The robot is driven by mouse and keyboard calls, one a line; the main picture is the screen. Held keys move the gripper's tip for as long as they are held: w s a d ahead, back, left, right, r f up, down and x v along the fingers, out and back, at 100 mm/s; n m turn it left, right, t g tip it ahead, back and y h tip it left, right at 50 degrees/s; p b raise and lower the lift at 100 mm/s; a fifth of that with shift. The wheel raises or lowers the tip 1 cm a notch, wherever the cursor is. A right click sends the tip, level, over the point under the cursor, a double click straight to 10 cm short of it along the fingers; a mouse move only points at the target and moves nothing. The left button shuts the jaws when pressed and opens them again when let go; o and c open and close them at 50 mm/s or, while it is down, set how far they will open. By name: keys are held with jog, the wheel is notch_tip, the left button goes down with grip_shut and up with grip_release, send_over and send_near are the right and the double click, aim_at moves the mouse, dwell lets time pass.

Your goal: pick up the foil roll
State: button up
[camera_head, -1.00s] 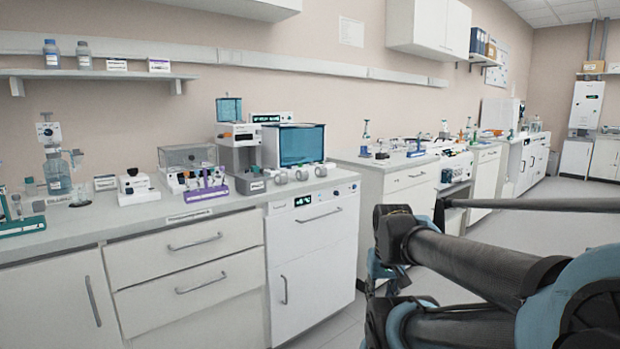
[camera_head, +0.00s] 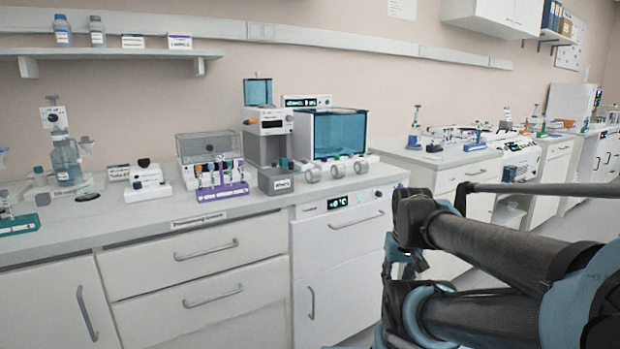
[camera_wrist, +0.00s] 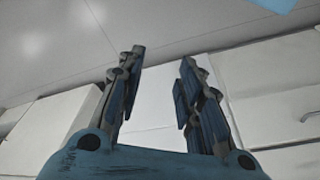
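I cannot make out a foil roll for certain in either view. Several small round grey-white pieces (camera_head: 337,171) stand in a row at the front of the left counter, below a machine with a teal cover (camera_head: 340,135); they are too small to name. My gripper (camera_wrist: 162,56) shows in the wrist view with its two fingers apart and nothing between them. It is over floor and pale cabinet fronts, away from the countertop things. In the head view my arm fills the lower right and the gripper's fingers cannot be made out.
The left counter (camera_head: 120,225) holds a purple tube rack (camera_head: 222,190), a grey block (camera_head: 275,181) and a bottle stand (camera_head: 66,160). A wall shelf (camera_head: 110,56) hangs above. Another counter (camera_head: 440,155) stands further right, past a gap. Drawers and cabinet doors face me.

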jog(key=o, duration=0.5)
jog(key=shift+s+a+r, duration=0.1)
jog(key=shift+s+r, duration=0.1)
jog(key=shift+r, duration=0.05)
jog(key=shift+o, duration=0.7)
jog(key=w+a+r+n, duration=0.1)
jog(key=w+a+r, duration=0.1)
jog(key=w+r, duration=0.4)
notch_tip(320, 180, up, 3)
jog(key=shift+w+f, duration=0.15)
notch_tip(320, 180, up, 26)
jog(key=n+t+y, duration=0.1)
jog(key=n+y, duration=0.2)
jog(key=n, duration=0.3)
send_over(313, 169)
jog(key=s+d, duration=0.3)
jog(key=s, duration=0.1)
jog(key=x, duration=1.1)
jog(key=shift+w+d+f, duration=0.1)
jog(key=shift+d+f, duration=0.2)
jog(key=shift+f, duration=0.05)
jog(key=shift+w+d+x, duration=0.15)
jog(key=shift+d+x, duration=0.05)
jog(key=shift+x, duration=1.15)
jog(key=shift+w+d+x, duration=0.1)
jog(key=shift+d+x, duration=0.05)
jog(key=shift+x, duration=1.2)
